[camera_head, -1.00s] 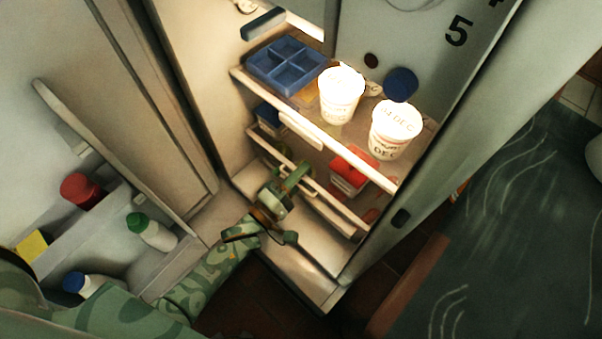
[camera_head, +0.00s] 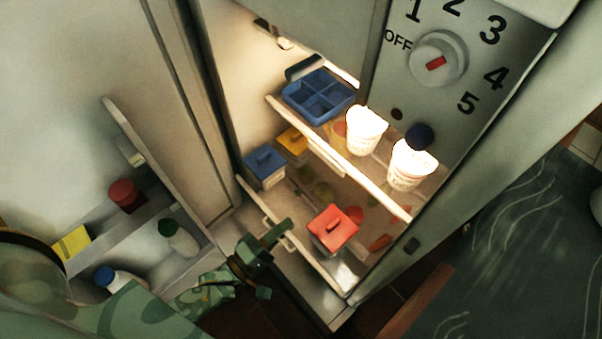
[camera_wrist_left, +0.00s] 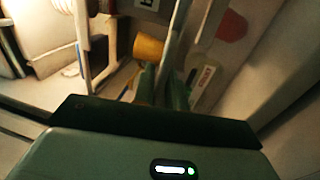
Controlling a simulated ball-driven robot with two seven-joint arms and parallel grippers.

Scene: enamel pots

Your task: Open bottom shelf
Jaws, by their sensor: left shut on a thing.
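The fridge stands open, and its bottom shelf (camera_head: 322,268) is a pull-out one with a pale front rail. It is drawn partly out, so its contents show from above. A pale handle (camera_head: 287,244) sits on the rail. My left gripper (camera_head: 278,232) is shut on this handle, at the left part of the front. In the left wrist view my dark green fingers (camera_wrist_left: 165,88) show close together, with the grip itself partly hidden. My right gripper is in neither view.
On the bottom shelf are a red-lidded box (camera_head: 333,228), a blue-lidded box (camera_head: 265,166) and some vegetables. The shelf above holds a blue tray (camera_head: 318,97) and two white tubs (camera_head: 366,131) (camera_head: 411,165). The open door (camera_head: 130,135) with bottles is at left.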

